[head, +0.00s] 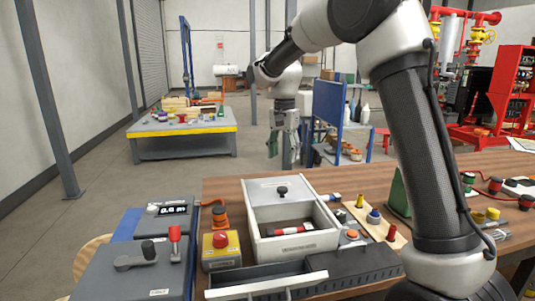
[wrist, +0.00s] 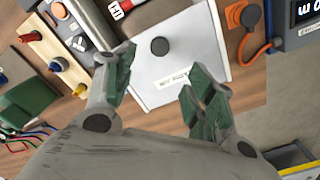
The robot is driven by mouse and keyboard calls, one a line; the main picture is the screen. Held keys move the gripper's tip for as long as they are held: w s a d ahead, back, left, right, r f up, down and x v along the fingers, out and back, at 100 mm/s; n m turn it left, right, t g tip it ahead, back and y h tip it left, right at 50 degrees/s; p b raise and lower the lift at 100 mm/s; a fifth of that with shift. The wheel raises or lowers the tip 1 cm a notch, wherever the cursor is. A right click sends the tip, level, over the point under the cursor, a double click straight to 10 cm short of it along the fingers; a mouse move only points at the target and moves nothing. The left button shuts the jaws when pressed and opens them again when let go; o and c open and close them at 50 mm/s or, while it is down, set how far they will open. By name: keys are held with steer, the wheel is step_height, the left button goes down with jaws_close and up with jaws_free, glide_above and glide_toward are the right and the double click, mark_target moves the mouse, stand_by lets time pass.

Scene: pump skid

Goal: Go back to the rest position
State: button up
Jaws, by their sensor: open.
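My gripper (head: 287,146) hangs in the air beyond the far edge of the wooden table in the head view. In the wrist view its two green-padded fingers (wrist: 163,92) are spread apart with nothing between them. Below them in the wrist view lies a light grey lid (wrist: 180,75) with a black knob and a label. The same lid (head: 262,192) covers the far part of a grey box (head: 255,243) in the head view. A red and white item (head: 292,229) lies in the box's uncovered part.
A grey drawer (head: 262,287) with a pale handle is in front of the box. A yellow box with a red button (head: 221,241) and grey control units (head: 140,272) are left. Small parts lie on a wooden strip (head: 378,225) at right. A grey workbench (head: 182,133) stands farther back.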

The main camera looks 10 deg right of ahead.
steer(key=s+d+r+n+t, duration=0.1)
steer(key=s+d+n, duration=0.2)
steer(key=s, duration=0.8)
steer(key=s+d+r+n+t, duration=0.1)
steer(key=s+d+n+t, duration=0.1)
steer(key=s+d, duration=0.5)
steer(key=s+d+r+n+t, duration=0.1)
steer(key=s+d, duration=0.4)
steer(key=s, duration=1.2)
steer(key=shift+r+n, duration=0.5)
steer(key=shift+n, duration=0.8)
